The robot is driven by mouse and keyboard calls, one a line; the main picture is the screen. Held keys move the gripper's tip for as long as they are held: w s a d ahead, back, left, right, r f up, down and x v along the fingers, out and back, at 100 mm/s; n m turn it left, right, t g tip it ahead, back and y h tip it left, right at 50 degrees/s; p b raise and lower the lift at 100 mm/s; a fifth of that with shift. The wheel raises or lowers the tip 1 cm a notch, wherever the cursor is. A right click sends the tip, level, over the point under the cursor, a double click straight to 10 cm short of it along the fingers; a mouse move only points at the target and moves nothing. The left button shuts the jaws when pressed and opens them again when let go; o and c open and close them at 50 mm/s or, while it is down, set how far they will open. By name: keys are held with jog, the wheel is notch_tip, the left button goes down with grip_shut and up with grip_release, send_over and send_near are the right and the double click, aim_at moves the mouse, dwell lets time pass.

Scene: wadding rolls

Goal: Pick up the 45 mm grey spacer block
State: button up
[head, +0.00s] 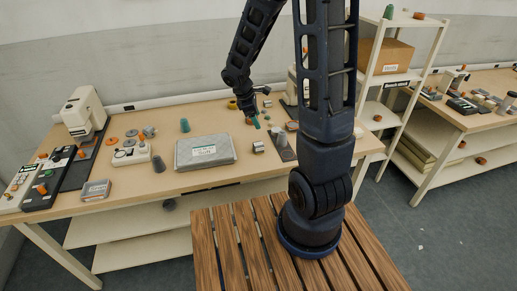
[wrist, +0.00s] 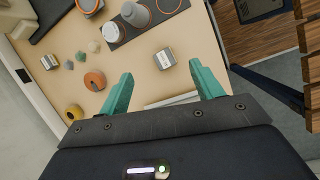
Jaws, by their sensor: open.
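A small grey block with a pale label (wrist: 165,58) lies on the table in the wrist view, just beyond and between my fingertips. It looks like the grey block (head: 258,147) at the table's front in the head view. I cannot read its size. A second, smaller grey block (wrist: 49,61) lies at the left of the wrist view. My gripper (wrist: 161,72) has its two teal fingers spread, with nothing between them. In the head view my gripper (head: 256,123) hangs above the table, behind the front block and apart from it; one finger shows clearly.
A dark board with round weights (wrist: 135,25) lies close to the block. An orange roll (wrist: 95,80) and a yellow roll (wrist: 75,112) lie left. A grey case (head: 205,153) lies left of the block in the head view. A shelf rack (head: 390,75) stands right.

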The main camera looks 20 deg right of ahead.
aim_at(258, 144)
jog(key=shift+w+d+f+n, duration=0.3)
jog(key=shift+f+n, duration=0.25)
jog(key=shift+f, duration=2.25)
jog(key=shift+w+d+f+n, duration=0.3)
jog(key=shift+f+n, duration=0.3)
jog(key=shift+f, duration=2.15)
jog(key=shift+w+d+f+n, duration=0.2)
jog(key=shift+w+f+n, duration=0.3)
jog(key=shift+f, duration=2.3)
jog(key=shift+s, duration=0.1)
jog(key=c, duration=1.1)
